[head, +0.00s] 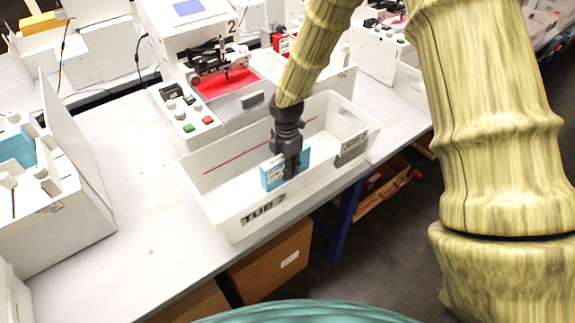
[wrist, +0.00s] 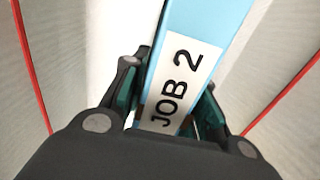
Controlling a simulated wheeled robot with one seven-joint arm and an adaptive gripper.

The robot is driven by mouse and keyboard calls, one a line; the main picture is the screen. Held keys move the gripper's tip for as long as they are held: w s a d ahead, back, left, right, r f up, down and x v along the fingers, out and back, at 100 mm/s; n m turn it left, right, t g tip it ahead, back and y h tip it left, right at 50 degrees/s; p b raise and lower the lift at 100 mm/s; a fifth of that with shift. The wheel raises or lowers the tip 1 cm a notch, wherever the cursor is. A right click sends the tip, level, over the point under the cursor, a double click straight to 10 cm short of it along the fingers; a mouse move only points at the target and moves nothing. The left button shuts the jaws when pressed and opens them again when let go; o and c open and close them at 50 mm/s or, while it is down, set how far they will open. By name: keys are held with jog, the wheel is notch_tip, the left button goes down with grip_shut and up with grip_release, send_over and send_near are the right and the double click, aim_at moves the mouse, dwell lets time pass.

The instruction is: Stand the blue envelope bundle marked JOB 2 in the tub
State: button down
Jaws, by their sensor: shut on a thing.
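The blue envelope bundle (head: 271,174) has a white label reading JOB 2, clear in the wrist view (wrist: 180,85). My gripper (head: 291,170) is shut on it from above; in the wrist view its fingers (wrist: 165,105) lie on both sides of the bundle. The white tub (head: 222,190), marked TUB 2, stands on the bench. The bundle is upright inside the tub, between its long walls. Whether its bottom edge touches the tub floor is hidden.
A plotter marked 2 (head: 195,30) with a red bed stands behind the tub. A white box (head: 75,215) holding blue material is at the left. The bench (head: 140,225) between that box and the tub is clear. Cardboard boxes (head: 272,262) sit below the bench.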

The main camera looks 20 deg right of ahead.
jog(key=c, duration=1.1)
grip_release()
jog(key=shift+f, duration=0.1)
notch_tip(320, 180, up, 12)
jog(key=shift+r+b, duration=0.15)
jog(key=shift+b, duration=0.45)
